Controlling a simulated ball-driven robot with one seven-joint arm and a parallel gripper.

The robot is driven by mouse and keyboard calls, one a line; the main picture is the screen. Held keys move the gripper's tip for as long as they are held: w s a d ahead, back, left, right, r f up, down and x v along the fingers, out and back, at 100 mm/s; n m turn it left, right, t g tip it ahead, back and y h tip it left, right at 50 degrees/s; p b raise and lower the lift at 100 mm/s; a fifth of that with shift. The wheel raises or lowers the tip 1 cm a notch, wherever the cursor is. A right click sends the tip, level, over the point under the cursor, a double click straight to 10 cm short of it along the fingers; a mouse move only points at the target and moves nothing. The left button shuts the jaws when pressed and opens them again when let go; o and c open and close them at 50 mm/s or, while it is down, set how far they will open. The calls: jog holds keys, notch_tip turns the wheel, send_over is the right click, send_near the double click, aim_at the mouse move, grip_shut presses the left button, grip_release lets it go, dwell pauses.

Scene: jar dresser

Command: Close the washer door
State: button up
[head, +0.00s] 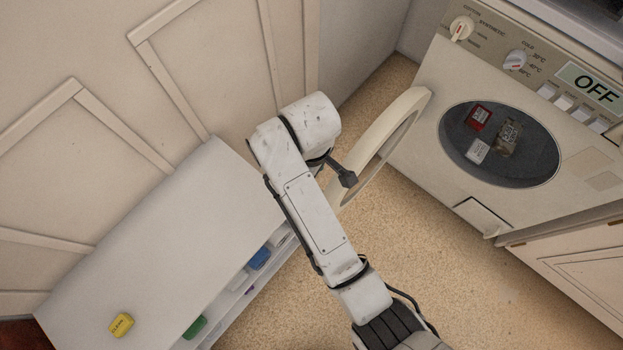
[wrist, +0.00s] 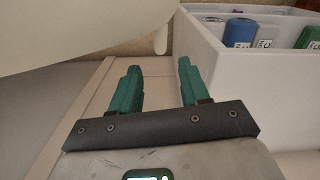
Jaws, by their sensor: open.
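The washer (head: 440,120) stands at the right in the head view, its display reading OFF. Its round door (head: 405,105) is swung wide open to the left of the drum opening (head: 540,155), seen nearly edge-on. My arm covers part of the door's left side. My gripper's jaws cannot be made out in the head view. In the wrist view my gripper (wrist: 158,88) is open, with nothing between its green fingers. A pale surface with a small peg (wrist: 160,38) hangs above the fingers; it may be the door, but I cannot tell.
A white shelf unit (head: 190,210) stands at the left, with a yellow item (head: 121,325) on top and coloured containers inside. In the wrist view it appears at the right (wrist: 210,70). A red package (head: 480,117) and others lie in the drum. Floor (head: 420,240) before the washer is clear.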

notch_tip(320, 180, down, 11)
jog(key=b, duration=0.3)
jog(key=shift+f, duration=0.2)
jog(key=shift+c, duration=0.2)
grip_shut()
jog(key=shift+d, duration=0.1)
dwell(0.4)
